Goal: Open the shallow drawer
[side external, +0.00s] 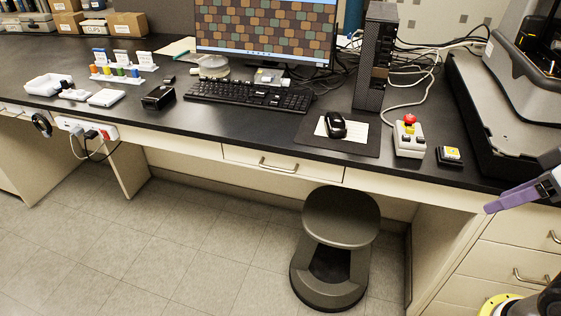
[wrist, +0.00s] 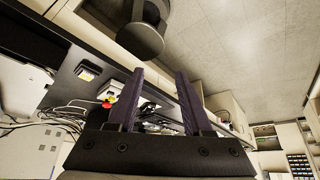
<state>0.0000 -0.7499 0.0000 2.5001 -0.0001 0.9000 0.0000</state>
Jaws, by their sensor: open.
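My gripper (side external: 490,208) is at the right edge of the side view, in front of the desk and well to the right of the drawer. In the wrist view its two purple fingers (wrist: 160,73) are spread apart with nothing between them.
A control box with a red button (side external: 409,140) and a mouse (side external: 336,125) sit on the desktop. Deeper drawers (side external: 505,250) are below my gripper. Floor left of the stool is clear.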

